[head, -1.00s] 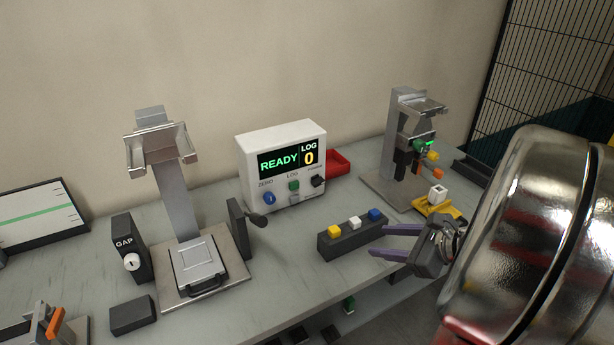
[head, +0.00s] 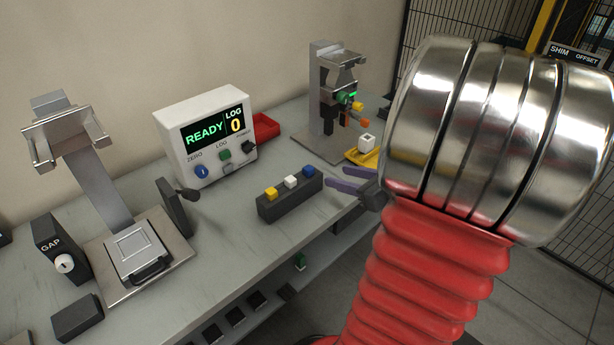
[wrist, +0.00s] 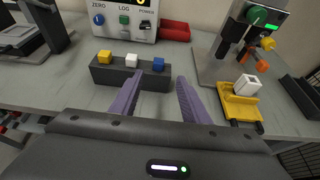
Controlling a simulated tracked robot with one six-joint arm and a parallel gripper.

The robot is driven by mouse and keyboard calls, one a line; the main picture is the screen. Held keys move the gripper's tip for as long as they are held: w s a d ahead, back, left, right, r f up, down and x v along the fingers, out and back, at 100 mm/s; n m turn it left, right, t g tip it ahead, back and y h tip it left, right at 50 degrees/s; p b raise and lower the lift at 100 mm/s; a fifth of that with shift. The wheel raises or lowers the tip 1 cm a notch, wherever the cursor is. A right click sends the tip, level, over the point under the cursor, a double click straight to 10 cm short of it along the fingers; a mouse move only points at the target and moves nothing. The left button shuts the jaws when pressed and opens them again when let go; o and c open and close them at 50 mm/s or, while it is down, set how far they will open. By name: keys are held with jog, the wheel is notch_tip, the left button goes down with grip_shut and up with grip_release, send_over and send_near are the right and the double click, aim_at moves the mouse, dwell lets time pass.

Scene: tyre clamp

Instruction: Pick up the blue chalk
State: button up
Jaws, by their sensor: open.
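The blue chalk (head: 309,170) sits at the right end of a dark grey holder (head: 289,199), beside a white chalk (head: 291,182) and a yellow chalk (head: 271,193). In the wrist view the blue chalk (wrist: 158,64) stands just beyond my left fingertip. My gripper (head: 334,176) is open and empty, with its two purple fingers apart. It is just right of the holder in the head view. The wrist view shows my gripper (wrist: 160,82) with its fingers pointing toward the holder and the blue chalk slightly left of the middle of the gap.
A control box (head: 207,137) reading READY and LOG 0 stands behind the holder. A red tray (head: 265,127) is beside it. A yellow fixture (wrist: 240,103) with a white block (wrist: 248,84) lies right of my gripper. A metal clamp stand (head: 326,90) rises behind that.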

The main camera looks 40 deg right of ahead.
send_near(309, 168)
jog(key=shift+x, duration=1.6)
jog(key=shift+f, duration=0.15)
jog(key=shift+x, duration=2.6)
jog(key=shift+c, duration=0.4)
grip_shut()
